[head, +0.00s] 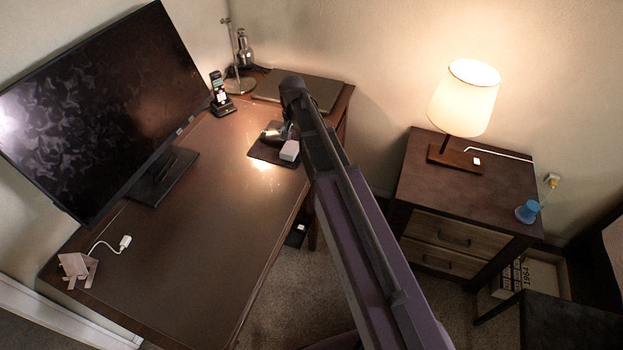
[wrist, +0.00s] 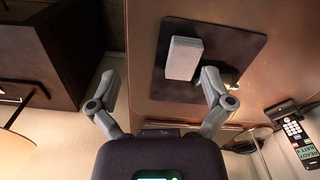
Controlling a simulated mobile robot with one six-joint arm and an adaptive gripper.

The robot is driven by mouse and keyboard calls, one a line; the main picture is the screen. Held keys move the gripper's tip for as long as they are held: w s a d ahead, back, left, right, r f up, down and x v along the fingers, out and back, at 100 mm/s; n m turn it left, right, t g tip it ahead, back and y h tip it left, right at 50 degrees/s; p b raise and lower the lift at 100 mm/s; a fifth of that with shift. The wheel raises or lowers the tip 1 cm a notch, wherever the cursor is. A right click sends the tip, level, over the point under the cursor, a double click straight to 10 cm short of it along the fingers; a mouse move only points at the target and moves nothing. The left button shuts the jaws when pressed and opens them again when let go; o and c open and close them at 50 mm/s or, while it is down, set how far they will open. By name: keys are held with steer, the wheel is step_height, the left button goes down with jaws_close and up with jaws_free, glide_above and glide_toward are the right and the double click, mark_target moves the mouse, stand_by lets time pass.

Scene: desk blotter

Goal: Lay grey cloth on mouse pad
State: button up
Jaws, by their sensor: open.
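The dark mouse pad (head: 262,153) lies on the brown desk near its right end. It also shows in the wrist view (wrist: 241,48). A small light-grey block-like piece, which looks like the folded grey cloth (head: 290,151), rests on the pad; it shows in the wrist view (wrist: 183,58) too. My gripper (wrist: 160,76) is open and empty, its fingers wide apart. In the wrist picture its right finger appears beside the cloth. The height between them is hard to tell. In the head view my arm hides much of the gripper.
A shiny object (wrist: 231,76) on the pad is partly hidden by my right finger. A cordless phone (head: 220,93), a laptop (head: 300,91) and a desk lamp (head: 243,55) stand behind the pad. The monitor (head: 105,110) is left. The front desk top is mostly clear.

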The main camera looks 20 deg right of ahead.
steer(key=s+n, duration=0.5)
steer(key=s, duration=1.5)
steer(key=shift+s+d, duration=0.15)
